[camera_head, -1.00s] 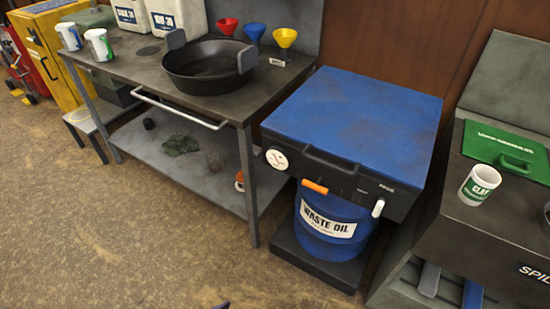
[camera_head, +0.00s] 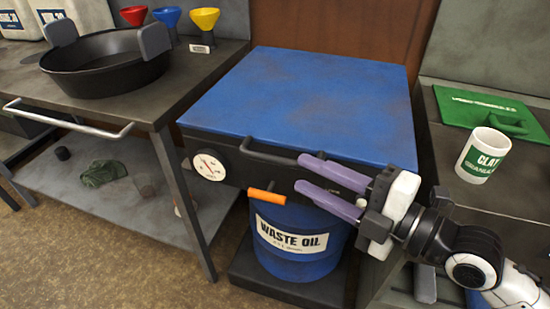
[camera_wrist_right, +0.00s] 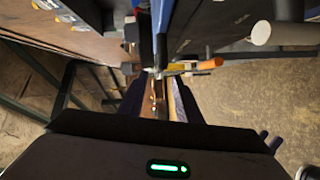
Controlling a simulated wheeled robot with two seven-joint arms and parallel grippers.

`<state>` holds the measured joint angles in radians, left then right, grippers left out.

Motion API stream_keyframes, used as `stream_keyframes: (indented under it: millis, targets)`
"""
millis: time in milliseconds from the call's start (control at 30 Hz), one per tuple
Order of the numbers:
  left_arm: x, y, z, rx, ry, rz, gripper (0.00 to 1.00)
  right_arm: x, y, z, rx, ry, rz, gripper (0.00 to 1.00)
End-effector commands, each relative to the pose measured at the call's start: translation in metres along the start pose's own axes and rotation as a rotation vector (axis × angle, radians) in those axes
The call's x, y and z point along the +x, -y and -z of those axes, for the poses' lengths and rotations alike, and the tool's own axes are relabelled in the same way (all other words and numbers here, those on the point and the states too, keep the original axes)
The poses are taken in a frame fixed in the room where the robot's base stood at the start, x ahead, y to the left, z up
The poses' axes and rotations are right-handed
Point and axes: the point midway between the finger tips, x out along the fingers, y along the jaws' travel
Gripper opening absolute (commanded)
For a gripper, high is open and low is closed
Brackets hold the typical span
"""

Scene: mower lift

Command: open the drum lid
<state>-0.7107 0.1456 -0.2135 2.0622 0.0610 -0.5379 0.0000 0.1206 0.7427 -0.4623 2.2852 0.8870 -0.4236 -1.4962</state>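The blue drum lid (camera_head: 310,105) lies flat and closed on the dark box above the blue waste oil drum (camera_head: 300,262). A black bar handle (camera_head: 266,152) runs along the lid's front edge. My right gripper (camera_head: 300,172) comes in from the right with two purple fingers apart, pointing left at the box front. The upper fingertip overlaps the handle's right end in the head view; I cannot tell whether they touch. My left gripper is out of view.
The workbench (camera_head: 70,108) with a black pan (camera_head: 105,65) stands left. A white mug (camera_head: 482,156) stands on the right-hand cabinet by a green lid.

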Motion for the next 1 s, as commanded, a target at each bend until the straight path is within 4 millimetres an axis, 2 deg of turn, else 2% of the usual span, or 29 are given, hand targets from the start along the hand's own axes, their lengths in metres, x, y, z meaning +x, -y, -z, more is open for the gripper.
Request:
stream_keyframes:
  millis: [300, 500, 900, 1000]
  targets:
    - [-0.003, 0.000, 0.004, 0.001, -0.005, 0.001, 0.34, 0.054, -0.002, 0.000, 0.004, 0.000, -0.005, 0.31]
    - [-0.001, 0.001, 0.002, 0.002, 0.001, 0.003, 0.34, 0.077, -0.001, 0.000, 0.004, 0.000, -0.002, 0.31]
    - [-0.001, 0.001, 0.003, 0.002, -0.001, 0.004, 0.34, 0.085, 0.000, 0.000, 0.001, 0.001, 0.000, 0.31]
    - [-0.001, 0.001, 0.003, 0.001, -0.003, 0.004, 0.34, 0.084, 0.000, 0.000, 0.002, 0.001, 0.000, 0.16]
